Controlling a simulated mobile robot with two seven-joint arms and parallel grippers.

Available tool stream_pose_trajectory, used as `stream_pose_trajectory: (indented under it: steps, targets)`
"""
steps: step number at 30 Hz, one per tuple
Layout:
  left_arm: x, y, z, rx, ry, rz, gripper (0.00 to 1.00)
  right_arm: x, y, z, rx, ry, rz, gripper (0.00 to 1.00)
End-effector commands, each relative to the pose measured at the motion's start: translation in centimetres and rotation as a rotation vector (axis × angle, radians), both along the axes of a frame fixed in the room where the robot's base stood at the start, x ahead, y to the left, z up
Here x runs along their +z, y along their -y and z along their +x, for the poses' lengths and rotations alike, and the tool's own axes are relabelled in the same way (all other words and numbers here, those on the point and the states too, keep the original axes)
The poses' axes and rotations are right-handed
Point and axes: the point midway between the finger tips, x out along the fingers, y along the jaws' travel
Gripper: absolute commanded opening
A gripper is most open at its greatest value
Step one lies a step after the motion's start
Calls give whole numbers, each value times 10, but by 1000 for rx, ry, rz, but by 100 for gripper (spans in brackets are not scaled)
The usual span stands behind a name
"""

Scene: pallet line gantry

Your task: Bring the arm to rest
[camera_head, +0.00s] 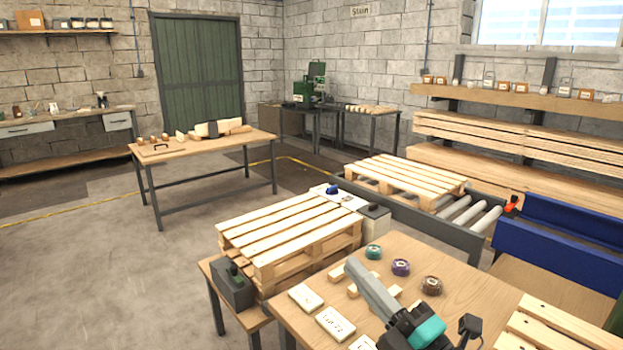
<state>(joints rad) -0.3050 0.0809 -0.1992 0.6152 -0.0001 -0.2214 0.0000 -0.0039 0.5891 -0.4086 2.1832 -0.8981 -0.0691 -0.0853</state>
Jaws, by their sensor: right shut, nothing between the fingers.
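My right gripper (353,266) reaches in from the bottom edge, over the wooden workbench at the front. Its grey fingers are shut with nothing between them and point up and to the left. Its black and teal body is behind them, near the bottom edge. The fingers hide part of the bench and some small wooden pieces behind them; I cannot tell whether they touch anything. My left gripper is not in view.
The front bench (470,285) carries several round coloured pieces, wooden blocks and white labels (335,323). A stacked pallet (290,232) stands left of it. Another pallet (405,176) sits on the roller conveyor behind. Open floor (110,280) lies to the left.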

Motion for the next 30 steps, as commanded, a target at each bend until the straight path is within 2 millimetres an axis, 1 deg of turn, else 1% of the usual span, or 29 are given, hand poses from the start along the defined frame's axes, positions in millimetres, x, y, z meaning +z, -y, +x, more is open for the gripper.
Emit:
stream_pose_trajectory:
  steps: [1,4,5,7,8,9,11,12,13,14,15,17,18,20,21,23,24,28,29,30]
  targets:
    - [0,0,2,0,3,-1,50,-6,14,3,-72,-76,97,0]
    - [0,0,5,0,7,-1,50,-27,46,9,-225,-242,275,0]
    - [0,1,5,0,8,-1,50,-36,55,9,-270,-295,325,0]
    - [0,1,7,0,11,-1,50,-61,75,4,-375,-429,436,0]
    - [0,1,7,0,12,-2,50,-73,83,1,-419,-486,480,0]
    - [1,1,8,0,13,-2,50,-90,92,-5,-478,-567,536,0]
    - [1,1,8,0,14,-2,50,-117,103,-19,-563,-691,614,0]
    - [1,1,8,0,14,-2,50,-136,109,-30,-619,-780,663,0]
    - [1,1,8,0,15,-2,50,-149,113,-39,-660,-844,696,0]
    - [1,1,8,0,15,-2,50,-163,115,-50,-699,-911,728,0]
    - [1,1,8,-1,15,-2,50,-180,117,-65,-750,-997,765,0]
    - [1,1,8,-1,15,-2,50,-201,118,-88,-817,-1118,812,0]
    - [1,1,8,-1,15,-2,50,-214,117,-104,-857,-1195,835,0]
    - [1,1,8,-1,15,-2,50,-229,114,-126,-907,-1300,865,0]
    - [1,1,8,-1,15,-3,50,-238,112,-141,-939,-1368,881,0]
    - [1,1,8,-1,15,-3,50,-249,108,-162,-980,-1461,899,0]
    - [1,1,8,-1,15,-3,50,-255,104,-177,-1007,-1523,909,0]
    - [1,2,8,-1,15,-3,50,-268,92,-222,-1079,-1715,930,0]
    - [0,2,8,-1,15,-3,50,-275,91,-223,-1085,-1728,928,0]
    - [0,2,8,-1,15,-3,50,-285,92,-219,-1086,-1724,922,0]
